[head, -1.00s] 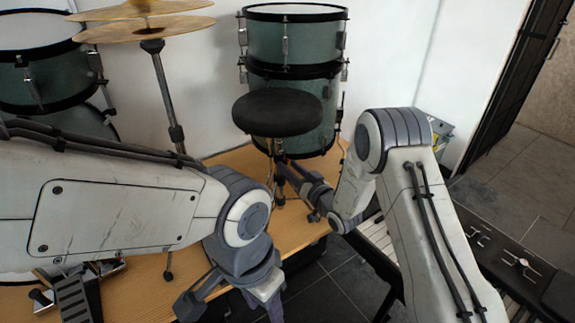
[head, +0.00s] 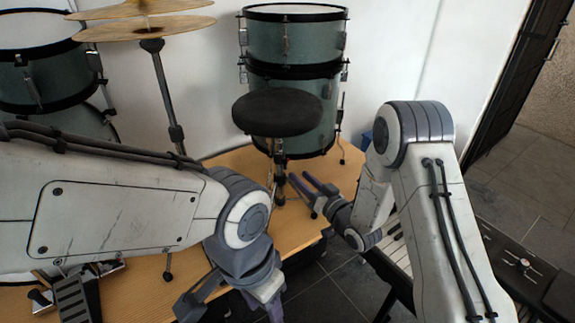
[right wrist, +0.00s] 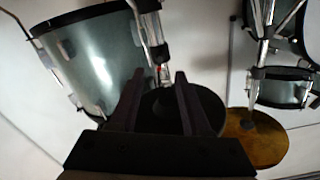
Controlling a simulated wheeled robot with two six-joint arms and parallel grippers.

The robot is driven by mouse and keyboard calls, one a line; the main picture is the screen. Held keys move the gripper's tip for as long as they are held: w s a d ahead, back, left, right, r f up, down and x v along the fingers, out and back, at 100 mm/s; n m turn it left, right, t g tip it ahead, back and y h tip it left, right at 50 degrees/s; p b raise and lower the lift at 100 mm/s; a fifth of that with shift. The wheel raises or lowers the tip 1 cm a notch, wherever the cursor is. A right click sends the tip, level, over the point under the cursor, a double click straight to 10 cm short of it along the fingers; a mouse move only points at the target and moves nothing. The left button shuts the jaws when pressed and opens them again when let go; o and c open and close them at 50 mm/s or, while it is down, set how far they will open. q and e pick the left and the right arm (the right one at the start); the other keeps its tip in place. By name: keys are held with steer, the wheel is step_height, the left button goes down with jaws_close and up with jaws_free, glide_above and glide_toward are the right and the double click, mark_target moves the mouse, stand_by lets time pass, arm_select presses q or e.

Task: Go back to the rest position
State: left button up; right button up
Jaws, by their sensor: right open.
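My right gripper (head: 302,182) is in the middle of the head view, just right of the drum stool's stem. Its two fingers are apart with nothing between them. In the right wrist view the two dark fingers (right wrist: 157,80) also stand apart and empty, with the round stool seat beyond them. My left gripper (head: 271,307) points down at the bottom of the head view. Its fingertips are cut off by the picture's edge, so its jaws cannot be judged.
A black drum stool (head: 277,113) stands on a wooden platform (head: 225,160) before stacked green drums (head: 293,42). Cymbals (head: 140,30) are at the upper left. A keyboard (head: 525,265) lies at the lower right, partly behind my right arm. Dark floor tiles (head: 350,290) show between the arms.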

steer(key=s+a+r+n+g+h, duration=0.2)
steer(key=s+a+r+g+h, duration=0.1)
steer(key=s+g+h, duration=0.3)
steer(key=s+d+r+g+h, duration=0.1)
steer(key=s+d+g, duration=0.1)
steer(key=s, duration=0.8)
steer(key=s+d+r+n+g+h+p, duration=0.1)
steer(key=s+d+r+g, duration=0.1)
steer(key=s, duration=0.9)
steer(key=s+d+r+g+h+p, duration=0.1)
steer(key=s+g, duration=0.3)
steer(key=s, duration=0.6)
steer(key=shift+s+d+r+n+g+h, duration=0.3)
steer(key=shift+s+d+r+n, duration=0.1)
steer(key=shift+d+r, duration=0.2)
